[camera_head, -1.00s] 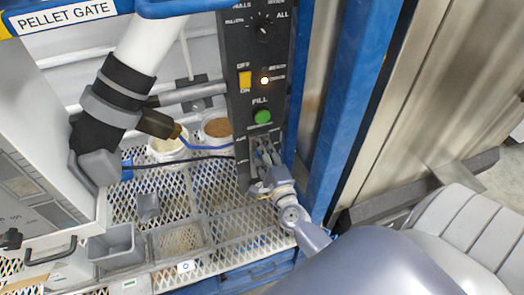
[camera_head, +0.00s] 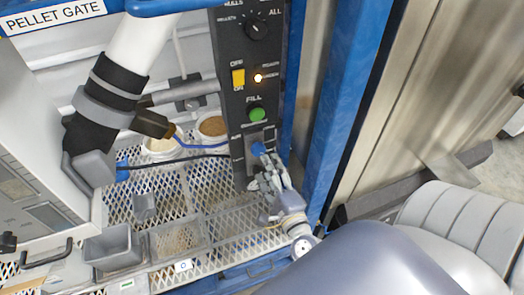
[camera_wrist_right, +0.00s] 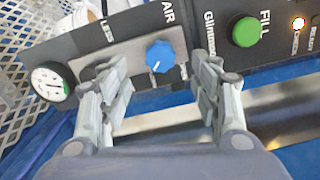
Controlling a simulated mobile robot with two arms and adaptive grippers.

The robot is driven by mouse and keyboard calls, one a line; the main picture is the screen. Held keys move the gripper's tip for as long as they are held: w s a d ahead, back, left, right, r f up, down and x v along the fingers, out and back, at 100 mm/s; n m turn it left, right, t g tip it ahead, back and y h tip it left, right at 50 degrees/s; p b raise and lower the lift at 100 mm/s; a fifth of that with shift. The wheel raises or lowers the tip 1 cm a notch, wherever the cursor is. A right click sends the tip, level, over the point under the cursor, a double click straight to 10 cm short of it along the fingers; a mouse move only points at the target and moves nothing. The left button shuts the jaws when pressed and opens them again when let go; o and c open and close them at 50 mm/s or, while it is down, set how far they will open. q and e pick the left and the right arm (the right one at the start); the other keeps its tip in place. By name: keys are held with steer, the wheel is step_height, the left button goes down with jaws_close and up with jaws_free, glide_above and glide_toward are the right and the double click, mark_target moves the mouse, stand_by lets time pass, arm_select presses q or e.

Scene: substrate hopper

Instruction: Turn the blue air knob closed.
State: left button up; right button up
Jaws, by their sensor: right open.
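The blue air knob (camera_wrist_right: 160,56) sits on a grey plate labelled AIR on the black control panel. In the right wrist view it lies between and just beyond the two fingers of my right gripper (camera_wrist_right: 162,85), which is open and apart from it. In the head view the blue knob (camera_head: 258,149) shows at the panel's lower end, with my right gripper (camera_head: 268,180) just below it. A white line on the knob points down toward the plate's lower edge in the wrist view. My left gripper is not in view.
A round gauge (camera_wrist_right: 50,82) sits left of the knob in the wrist view, and a green FILL button (camera_wrist_right: 246,32) to its right. The panel also carries a yellow switch (camera_head: 238,77) and a rotary selector (camera_head: 256,27). A blue post (camera_head: 350,110) stands right of the panel.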

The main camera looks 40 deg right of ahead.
steer(key=shift+v, duration=1.5)
steer(key=s+a+f+n+g+y, duration=0.2)
steer(key=s+a+f+n+g, duration=0.3)
steer(key=f, duration=0.7)
steer(key=s+f+n+g+y, duration=0.1)
steer(key=s+f+n+y, duration=0.15)
steer(key=f+n, duration=0.65)
steer(key=s+a+f+n+g+y, duration=0.1)
steer(key=s+a+f+n+g, duration=0.25)
steer(key=f, duration=1.15)
steer(key=s+d+f+n+g, duration=0.1)
steer(key=s+f+n+g, duration=0.1)
steer(key=s+f, duration=0.2)
steer(key=s+f+n+g, duration=0.2)
steer(key=s+f+n, duration=0.1)
steer(key=s, duration=0.7)
steer(key=s+d+f+n+g+h, duration=0.1)
steer(key=s+f+n+g, duration=0.2)
steer(key=s+f, duration=0.2)
steer(key=s, duration=0.2)
steer(key=shift+s+d+f, duration=0.2)
steer(key=shift+s+d, duration=0.1)
steer(key=shift+s, duration=0.1)
steer(key=shift+c, duration=0.5)
